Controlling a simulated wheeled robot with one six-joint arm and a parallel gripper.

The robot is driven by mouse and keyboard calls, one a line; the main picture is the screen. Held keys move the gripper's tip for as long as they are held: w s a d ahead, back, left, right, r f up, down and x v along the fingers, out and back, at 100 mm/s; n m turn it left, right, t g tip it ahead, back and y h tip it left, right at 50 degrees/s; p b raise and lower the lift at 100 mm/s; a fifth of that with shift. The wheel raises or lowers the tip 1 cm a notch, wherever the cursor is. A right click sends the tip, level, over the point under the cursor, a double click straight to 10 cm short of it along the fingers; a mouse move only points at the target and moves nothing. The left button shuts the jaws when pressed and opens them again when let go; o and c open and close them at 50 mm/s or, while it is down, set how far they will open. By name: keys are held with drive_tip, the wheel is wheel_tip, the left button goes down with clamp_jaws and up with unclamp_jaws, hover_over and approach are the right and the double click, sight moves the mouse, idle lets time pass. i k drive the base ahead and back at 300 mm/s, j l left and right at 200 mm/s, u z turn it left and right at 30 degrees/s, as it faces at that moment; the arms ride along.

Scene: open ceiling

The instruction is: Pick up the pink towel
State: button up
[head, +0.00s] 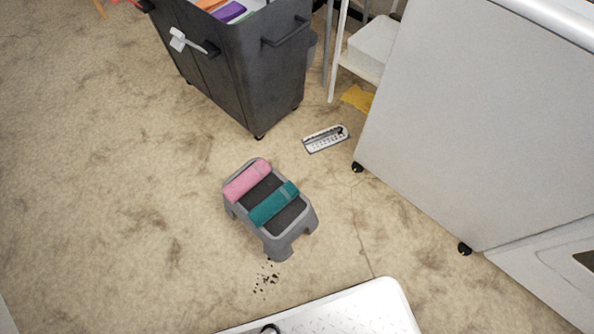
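A rolled pink towel (247,181) lies across the upper left end of a small grey step stool (292,242) on the floor. A rolled teal towel (273,205) lies beside it on the same stool, lower and to the right, with a strip of dark stool top between them. Nothing touches the pink towel except the stool under it. My gripper is not in view.
A dark grey cart (243,85) with cloths stands behind the stool. A white appliance (470,120) fills the right side. A small slotted metal piece (326,139) and a yellow cloth (357,98) lie on the floor. Dark crumbs (266,278) lie below the stool. Floor at left is clear.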

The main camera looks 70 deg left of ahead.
sight(249, 179)
drive_tip(key=k+l+z, duration=0.1)
drive_tip(key=z, duration=0.35)
drive_tip(key=l+u, duration=0.1)
drive_tip(key=u, duration=0.4)
drive_tip(key=k+u, duration=0.1)
drive_tip(key=u, duration=0.4)
drive_tip(key=l+u, duration=0.1)
drive_tip(key=u, duration=0.35)
drive_tip(key=k+u, duration=0.1)
drive_tip(key=u, duration=0.4)
drive_tip(key=k+u, duration=0.1)
drive_tip(key=u, duration=0.9)
drive_tip(key=k+j, duration=0.05)
